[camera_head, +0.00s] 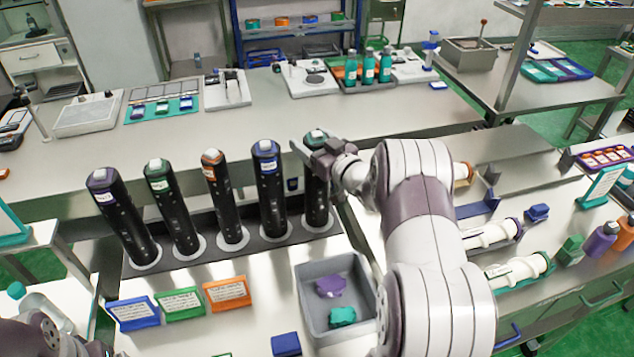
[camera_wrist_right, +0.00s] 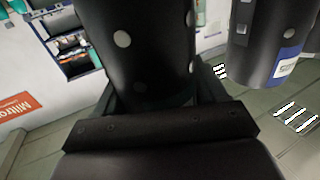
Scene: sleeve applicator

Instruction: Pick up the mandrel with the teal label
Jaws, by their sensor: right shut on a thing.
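The black mandrel with the teal label (camera_head: 317,203) stands upright at the right end of a row of mandrels, its foot at its ring in the dark rack. Its teal-marked top shows just above my right gripper (camera_head: 312,151), which is shut around its upper part. In the right wrist view the black, white-dotted mandrel body (camera_wrist_right: 145,45) fills the space between the jaws. The fingers partly hide it in the head view. My left gripper is not in view; only part of my left arm shows at the bottom left.
Mandrels with blue (camera_head: 268,190), orange (camera_head: 223,195), green (camera_head: 170,203) and purple (camera_head: 122,215) labels stand to the left; the blue one is close beside. A grey bin (camera_head: 309,300) with purple and teal pieces sits in front. Blue, green and orange cards (camera_head: 228,293) stand left of it.

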